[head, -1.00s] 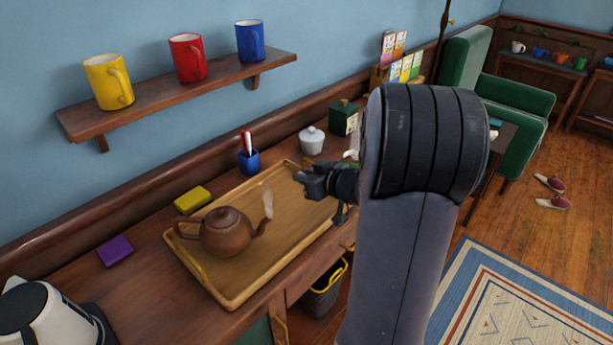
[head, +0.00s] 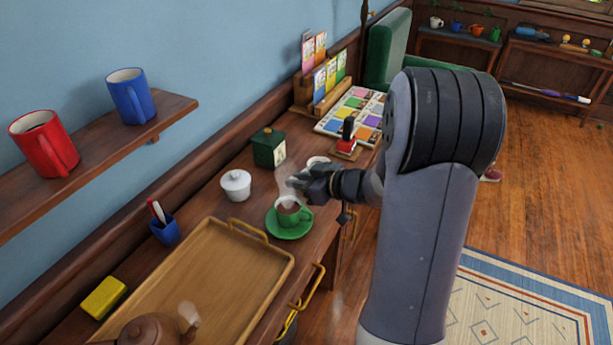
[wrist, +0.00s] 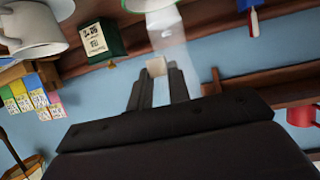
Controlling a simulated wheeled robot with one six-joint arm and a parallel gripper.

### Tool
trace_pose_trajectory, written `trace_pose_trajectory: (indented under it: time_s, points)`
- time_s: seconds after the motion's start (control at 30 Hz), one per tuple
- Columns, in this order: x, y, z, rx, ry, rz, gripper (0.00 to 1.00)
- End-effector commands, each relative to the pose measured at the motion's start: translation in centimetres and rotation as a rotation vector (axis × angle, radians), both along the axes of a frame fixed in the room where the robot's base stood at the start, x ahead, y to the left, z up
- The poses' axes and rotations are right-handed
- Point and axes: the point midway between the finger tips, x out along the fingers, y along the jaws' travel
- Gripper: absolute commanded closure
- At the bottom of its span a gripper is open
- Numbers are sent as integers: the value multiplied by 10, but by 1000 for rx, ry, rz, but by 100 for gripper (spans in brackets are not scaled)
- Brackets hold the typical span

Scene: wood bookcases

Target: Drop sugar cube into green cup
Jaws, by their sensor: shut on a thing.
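The green cup (head: 290,212) stands upright on a green saucer (head: 289,232) on the sideboard, right of the tray, with brown liquid and steam. My gripper (head: 298,182) is above the cup's far right rim in the head view; its fingers are dark and small there. In the wrist view my gripper (wrist: 160,75) is shut on a pale sugar cube (wrist: 156,66) held between the fingertips. The cube cannot be made out in the head view. A green edge at the top of the wrist view (wrist: 148,4) is cut off.
The wooden tray (head: 215,275) holds a brown teapot (head: 150,330). A white cup (wrist: 32,28) shows in the wrist view. Blue pen cup (head: 165,230) stands by the wall.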

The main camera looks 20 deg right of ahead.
Motion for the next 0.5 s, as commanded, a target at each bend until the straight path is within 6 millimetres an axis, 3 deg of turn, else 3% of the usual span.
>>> trace_pose_trajectory:
  time_s: [0.5]
  points:
    - [0,0,-46,-1,-1,-1,100]
